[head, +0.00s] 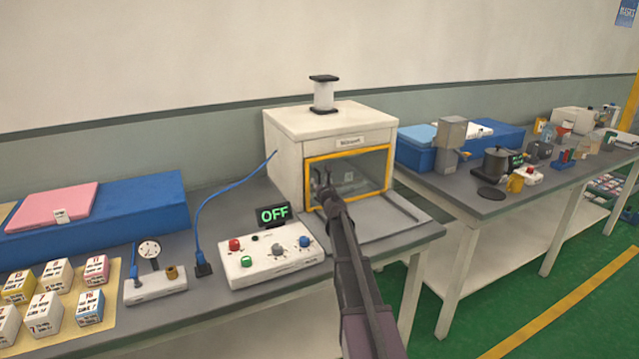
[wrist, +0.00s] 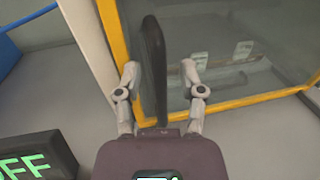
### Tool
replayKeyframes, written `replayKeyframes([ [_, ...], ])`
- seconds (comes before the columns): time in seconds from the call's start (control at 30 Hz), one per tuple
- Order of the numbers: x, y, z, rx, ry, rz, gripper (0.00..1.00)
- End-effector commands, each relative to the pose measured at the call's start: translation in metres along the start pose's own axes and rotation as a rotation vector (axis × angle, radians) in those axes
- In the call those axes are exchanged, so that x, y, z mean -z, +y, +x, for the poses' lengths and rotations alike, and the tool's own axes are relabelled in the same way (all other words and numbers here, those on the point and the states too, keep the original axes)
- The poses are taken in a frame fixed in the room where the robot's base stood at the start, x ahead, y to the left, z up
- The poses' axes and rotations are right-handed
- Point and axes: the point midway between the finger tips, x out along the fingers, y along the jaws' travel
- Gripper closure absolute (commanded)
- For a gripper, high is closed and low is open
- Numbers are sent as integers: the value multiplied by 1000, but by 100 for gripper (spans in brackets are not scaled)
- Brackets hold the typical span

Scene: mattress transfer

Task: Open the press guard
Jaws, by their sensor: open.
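The press (head: 285,150) is a white box on the grey table with a white cylinder on top. Its guard (head: 372,172) is a clear panel in a yellow frame and sits shut across the front. In the wrist view, the guard's yellow frame (wrist: 113,35) stands at left with a dark upright handle (wrist: 153,60) near it. My gripper (head: 326,186) is in front of the guard's left part. In the wrist view, my gripper (wrist: 159,72) is open, one finger on each side of the handle, with gaps visible. Pale parts show dimly behind the panel.
A control box (head: 270,262) with coloured knobs and a green OFF display (head: 273,214) stands left of my arm. A gauge unit (head: 155,285), small labelled boxes and a blue block (head: 130,215) are further left. A second table (head: 480,205) with pots and boxes is at right.

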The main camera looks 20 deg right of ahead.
Motion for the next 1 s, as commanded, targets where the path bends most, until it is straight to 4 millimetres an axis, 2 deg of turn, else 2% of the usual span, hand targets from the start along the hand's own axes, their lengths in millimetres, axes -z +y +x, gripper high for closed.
replayKeyframes([
  [0.37,0,0,3,0,0,0,49],
  [0.53,0,1,3,0,0,0,99],
  [1.0,0,4,-1,-16,0,0,100],
])
